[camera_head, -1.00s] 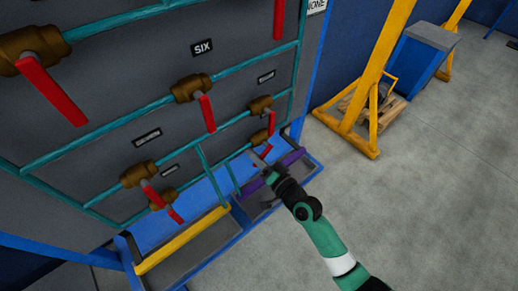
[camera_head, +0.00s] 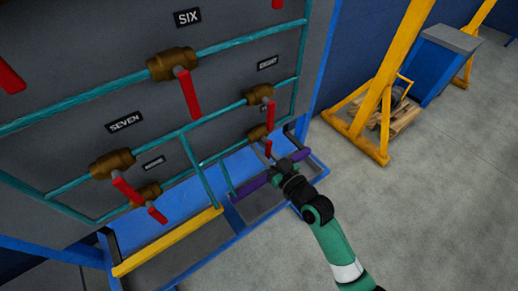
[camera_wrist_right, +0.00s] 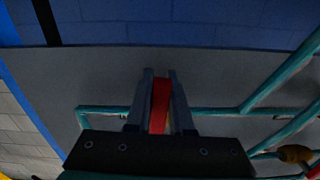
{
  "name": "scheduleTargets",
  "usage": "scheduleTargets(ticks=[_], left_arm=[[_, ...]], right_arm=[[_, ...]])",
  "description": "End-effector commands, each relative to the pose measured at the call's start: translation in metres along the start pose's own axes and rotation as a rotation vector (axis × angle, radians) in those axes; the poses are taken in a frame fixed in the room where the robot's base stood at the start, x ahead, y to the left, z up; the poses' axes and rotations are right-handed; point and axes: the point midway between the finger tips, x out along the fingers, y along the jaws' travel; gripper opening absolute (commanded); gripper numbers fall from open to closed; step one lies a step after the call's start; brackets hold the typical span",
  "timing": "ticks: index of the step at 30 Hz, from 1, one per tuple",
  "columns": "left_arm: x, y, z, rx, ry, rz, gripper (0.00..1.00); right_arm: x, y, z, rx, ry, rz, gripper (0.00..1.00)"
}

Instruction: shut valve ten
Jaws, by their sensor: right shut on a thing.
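The lowest right brass valve (camera_head: 257,132) sits on a teal pipe, under the valve labelled EIGHT. The small label above it is partly hidden, so I cannot read it as ten. Its red handle (camera_head: 268,148) points downward away from the panel. My right gripper (camera_head: 269,157) is at this handle. In the right wrist view, the gripper (camera_wrist_right: 160,98) has its two fingers on either side of the red handle (camera_wrist_right: 160,103), shut on it. My left gripper is not in view.
Valve EIGHT (camera_head: 260,94) with its red handle is just above my gripper. Valves SIX (camera_head: 172,64) and SEVEN (camera_head: 112,164) are further left. A purple bar (camera_head: 250,186) and yellow bar (camera_head: 168,243) run along the base frame.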

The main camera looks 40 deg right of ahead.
Motion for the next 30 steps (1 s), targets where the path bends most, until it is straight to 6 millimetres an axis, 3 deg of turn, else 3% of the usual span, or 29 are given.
scheduleTargets(ticks=[21, 22, 24, 27, 30], left_arm=[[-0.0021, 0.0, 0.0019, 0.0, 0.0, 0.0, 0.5], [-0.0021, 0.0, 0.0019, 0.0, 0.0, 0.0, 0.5], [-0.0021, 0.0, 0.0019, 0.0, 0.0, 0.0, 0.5], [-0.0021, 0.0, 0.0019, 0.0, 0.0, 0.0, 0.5], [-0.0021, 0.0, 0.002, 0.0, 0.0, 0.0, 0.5]], right_arm=[[-0.0001, -0.0021, -0.0005, -0.09, 0.001, 0.001, 0.0], [-0.0001, -0.0021, -0.0005, -0.09, 0.002, 0.001, 0.22], [-0.0001, -0.0021, -0.0005, -0.089, 0.001, 0.001, 0.34], [-0.0001, -0.0022, -0.0003, -0.088, 0.001, 0.001, 0.5], [-0.0001, -0.0022, -0.0002, -0.088, 0.001, 0.001, 0.5]])
